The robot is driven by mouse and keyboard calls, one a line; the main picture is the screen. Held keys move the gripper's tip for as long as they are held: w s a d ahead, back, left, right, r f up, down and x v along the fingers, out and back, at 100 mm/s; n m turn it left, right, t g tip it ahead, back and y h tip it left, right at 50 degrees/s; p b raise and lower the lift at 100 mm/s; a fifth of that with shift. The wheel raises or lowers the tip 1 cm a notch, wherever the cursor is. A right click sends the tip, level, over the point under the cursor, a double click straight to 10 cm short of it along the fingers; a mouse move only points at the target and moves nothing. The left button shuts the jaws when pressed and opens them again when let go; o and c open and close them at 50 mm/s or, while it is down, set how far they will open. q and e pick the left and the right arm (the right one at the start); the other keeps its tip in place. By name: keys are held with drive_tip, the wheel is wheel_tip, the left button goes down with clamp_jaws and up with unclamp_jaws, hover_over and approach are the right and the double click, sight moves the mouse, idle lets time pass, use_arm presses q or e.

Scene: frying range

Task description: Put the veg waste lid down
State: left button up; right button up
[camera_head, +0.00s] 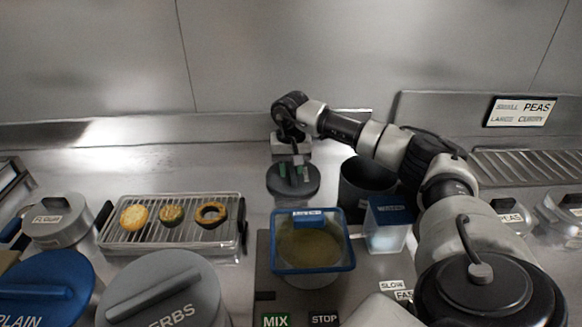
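The veg waste lid, a round dark grey lid (293,188), is behind the blue-rimmed basin, level or nearly so, over the bare steel counter. I cannot tell whether it touches the counter. My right gripper (294,172) points down at the lid's middle, its green-tipped fingers on either side of the handle. Whether they are shut on the handle or slightly open is too small to tell. An open dark round bin (368,188) stands to the right of the lid, partly behind my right arm. My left gripper is not in view.
A blue-rimmed basin (347,262) with yellowish liquid is in front of the lid. A blue-lidded clear container (388,238) stands beside it. A wire rack (135,240) with several fried slices is at left. Counter between rack and lid is clear.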

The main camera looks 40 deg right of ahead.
sight(291, 167)
drive_tip(key=shift+o, duration=0.6)
drive_tip(key=shift+r, duration=0.1)
wheel_tip(291, 167, up, 12)
drive_tip(key=shift+b, duration=0.3)
